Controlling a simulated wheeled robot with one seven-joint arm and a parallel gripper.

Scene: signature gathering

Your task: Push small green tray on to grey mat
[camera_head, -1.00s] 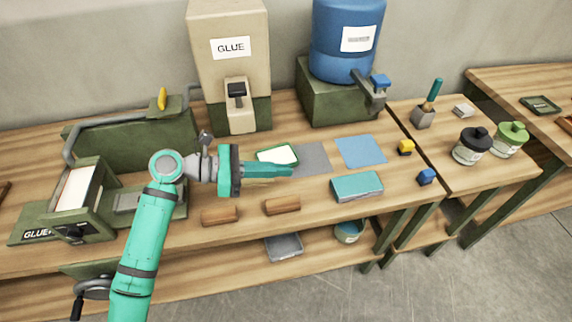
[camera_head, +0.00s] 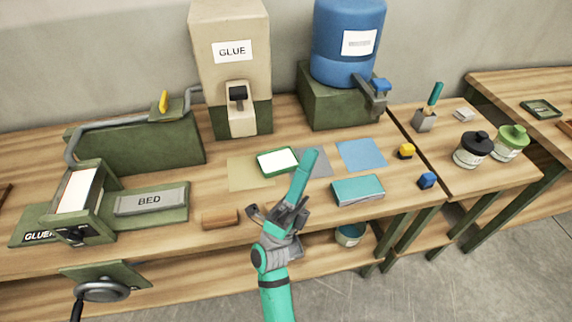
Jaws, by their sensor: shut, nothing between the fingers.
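The small green tray (camera_head: 265,167) has a white inside and lies on the bench between a tan mat and the grey mat. The grey mat (camera_head: 320,165) lies just right of the tray, partly hidden by my fingers. I cannot tell whether the tray's right edge overlaps the mat. My gripper (camera_head: 311,153) is shut and empty. It reaches in from the front, its fingertips over the grey mat, close to the tray's right edge. I cannot tell whether it touches the tray or the mat.
The tan mat (camera_head: 240,178) is left of the tray, the blue mat (camera_head: 360,155) right. A teal box (camera_head: 357,190) stands right of my gripper, a brown block (camera_head: 220,218) to its left. The glue dispenser (camera_head: 232,75) and blue barrel (camera_head: 340,45) stand behind.

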